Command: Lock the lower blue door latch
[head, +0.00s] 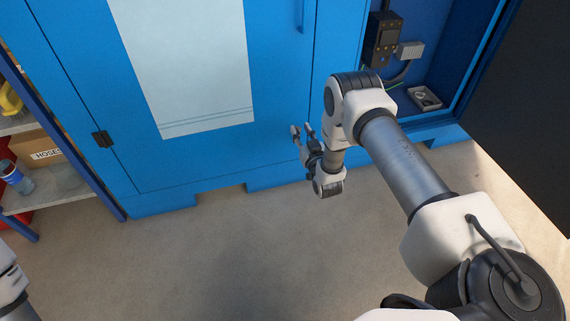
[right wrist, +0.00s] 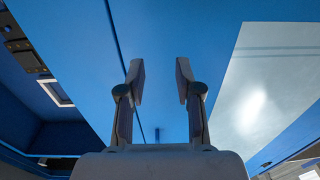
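The blue cabinet door (head: 275,90) is closed, with a pale panel (head: 195,70) on it. A blue vertical handle (head: 302,14) shows at the top edge of the head view. My right gripper (head: 302,131) is low in front of the door, near its right edge. In the right wrist view the gripper (right wrist: 160,80) is open and empty, its fingers apart before the blue surface. A small dark part (right wrist: 157,134) shows between the fingers; I cannot tell if it is a latch or handle. No lower latch is clearly visible. My left gripper is out of view.
Right of the door is an open bay with a dark control box (head: 381,40) and a grey tray (head: 424,97). A black panel (head: 520,100) stands at the far right. The floor (head: 220,260) is clear.

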